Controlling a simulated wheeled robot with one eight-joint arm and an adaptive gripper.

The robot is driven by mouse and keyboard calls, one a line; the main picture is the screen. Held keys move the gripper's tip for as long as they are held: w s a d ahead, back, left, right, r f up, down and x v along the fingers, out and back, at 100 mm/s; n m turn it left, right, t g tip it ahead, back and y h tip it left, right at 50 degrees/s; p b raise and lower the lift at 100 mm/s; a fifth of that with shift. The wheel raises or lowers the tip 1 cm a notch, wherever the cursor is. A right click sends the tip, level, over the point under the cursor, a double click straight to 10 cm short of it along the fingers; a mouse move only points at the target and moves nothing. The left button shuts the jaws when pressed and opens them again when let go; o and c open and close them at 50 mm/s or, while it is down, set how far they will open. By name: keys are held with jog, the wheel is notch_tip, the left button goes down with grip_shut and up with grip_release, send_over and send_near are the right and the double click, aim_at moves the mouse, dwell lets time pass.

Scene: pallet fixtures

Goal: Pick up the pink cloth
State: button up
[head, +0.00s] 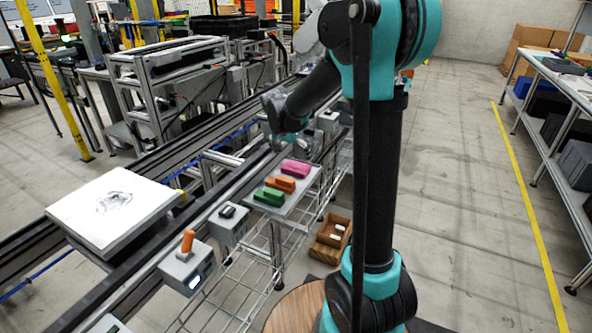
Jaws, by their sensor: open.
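The pink cloth (296,168) lies folded as a small flat block at the far end of a small light-grey shelf (292,203) beside the conveyor. An orange cloth (281,184) and a green cloth (269,196) lie in a row nearer to me on the same shelf. My gripper (283,147) is above and a little beyond the pink cloth, apart from it, with nothing visible in it. It is open, though its fingers are small and partly blend with the rails behind.
The conveyor (165,222) runs along the left with a white-topped pallet (113,208) on it. Grey control boxes stand at its edge, one with an orange switch (187,241). A brown wooden box (330,240) sits below the shelf. The floor at right is clear.

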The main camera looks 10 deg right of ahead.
aim_at(296, 166)
jog(key=shift+s+x, duration=0.1)
jog(key=shift+x, duration=1.2)
jog(key=shift+s+x, duration=0.15)
jog(key=shift+x, duration=1.15)
jog(key=shift+d, duration=0.1)
jog(key=shift+c, duration=0.6)
jog(key=c, duration=0.8)
jog(key=shift+c, duration=0.2)
notch_tip(296, 166, up, 20)
